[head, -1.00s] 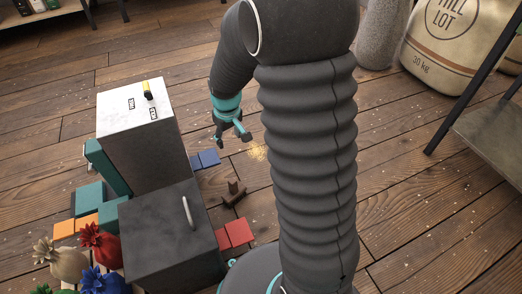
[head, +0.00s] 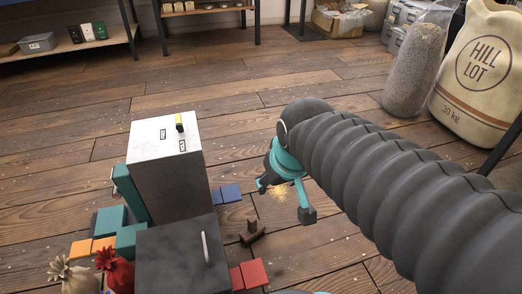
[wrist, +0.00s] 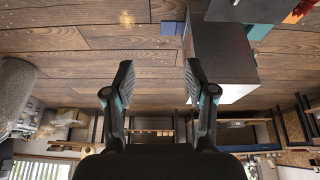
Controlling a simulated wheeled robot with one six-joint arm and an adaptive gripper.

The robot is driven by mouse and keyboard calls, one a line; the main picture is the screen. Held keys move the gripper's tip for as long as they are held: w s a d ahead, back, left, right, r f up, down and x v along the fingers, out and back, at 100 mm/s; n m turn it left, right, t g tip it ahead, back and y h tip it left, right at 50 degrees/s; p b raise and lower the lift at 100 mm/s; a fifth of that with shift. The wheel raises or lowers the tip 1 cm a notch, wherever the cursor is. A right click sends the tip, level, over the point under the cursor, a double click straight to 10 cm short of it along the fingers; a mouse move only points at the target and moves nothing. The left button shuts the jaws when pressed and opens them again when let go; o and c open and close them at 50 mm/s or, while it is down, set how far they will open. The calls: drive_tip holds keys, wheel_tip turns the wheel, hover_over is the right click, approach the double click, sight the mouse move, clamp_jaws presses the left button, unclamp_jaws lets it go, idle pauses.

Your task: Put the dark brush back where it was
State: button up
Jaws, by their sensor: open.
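A dark brown piece with an upright stub, which looks like the dark brush (head: 252,232), lies on the wooden floor in the head view. It is beside the grey cabinet and between the blue and red blocks. My gripper (head: 286,202) is open above the floor, to the right of and beyond the brush in the picture. In the wrist view my gripper (wrist: 158,80) has its two fingers wide apart with nothing between them. The brush cannot be made out in the wrist view.
A lower dark cabinet (head: 180,255) stands in front. A golden spill (head: 283,190) lies on the floor by my gripper. Sacks (head: 480,65) stand at the right. Open floor lies beyond.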

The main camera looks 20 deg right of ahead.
drive_tip(key=shift+m+t, duration=0.3)
drive_tip(key=s, duration=0.2)
drive_tip(key=s+r, duration=0.1)
drive_tip(key=s, duration=0.2)
wheel_tip(320, 180, up, 4)
drive_tip(key=p, duration=0.3)
drive_tip(key=shift+f+p, duration=0.2)
drive_tip(key=shift+p, duration=0.15)
